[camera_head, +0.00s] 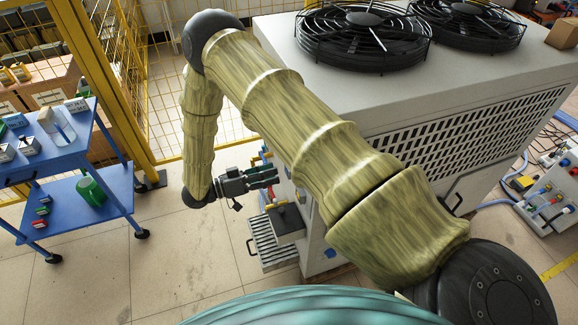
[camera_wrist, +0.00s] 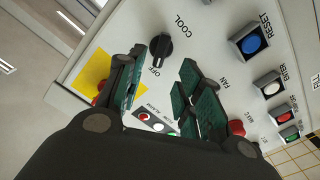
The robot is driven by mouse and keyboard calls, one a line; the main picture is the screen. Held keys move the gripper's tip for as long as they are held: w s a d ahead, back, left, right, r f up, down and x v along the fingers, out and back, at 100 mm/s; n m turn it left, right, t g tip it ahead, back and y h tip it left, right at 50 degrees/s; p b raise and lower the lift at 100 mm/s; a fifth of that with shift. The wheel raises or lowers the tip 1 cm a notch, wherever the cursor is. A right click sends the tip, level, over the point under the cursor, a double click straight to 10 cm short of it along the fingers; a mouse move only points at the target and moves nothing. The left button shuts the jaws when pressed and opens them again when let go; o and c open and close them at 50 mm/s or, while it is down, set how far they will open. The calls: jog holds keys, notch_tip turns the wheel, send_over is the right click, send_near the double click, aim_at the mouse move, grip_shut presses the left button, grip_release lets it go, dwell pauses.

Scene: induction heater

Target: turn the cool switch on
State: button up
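The cool switch (camera_wrist: 160,48) is a black rotary knob on a light grey control panel in the wrist view. The word COOL is at its upper right, and OFF is printed just below it. I cannot tell clearly which way its pointer faces. My gripper (camera_wrist: 163,60) is open and empty, its two dark green fingers spread apart. The knob sits between and just beyond the fingertips, and I see no clear contact. In the head view my gripper (camera_head: 274,176) is level beside the left side of the large grey machine (camera_head: 400,110); the knob is hidden there.
In the wrist view a blue reset button (camera_wrist: 250,43), a white enter button (camera_wrist: 273,89) and a yellow plate (camera_wrist: 90,80) share the panel. Small indicator lights (camera_wrist: 158,126) lie below the fingers. In the head view a blue cart (camera_head: 60,160) stands left, with open floor between.

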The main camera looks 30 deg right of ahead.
jog(key=p+x, duration=0.2)
jog(key=x, duration=0.5)
grip_shut()
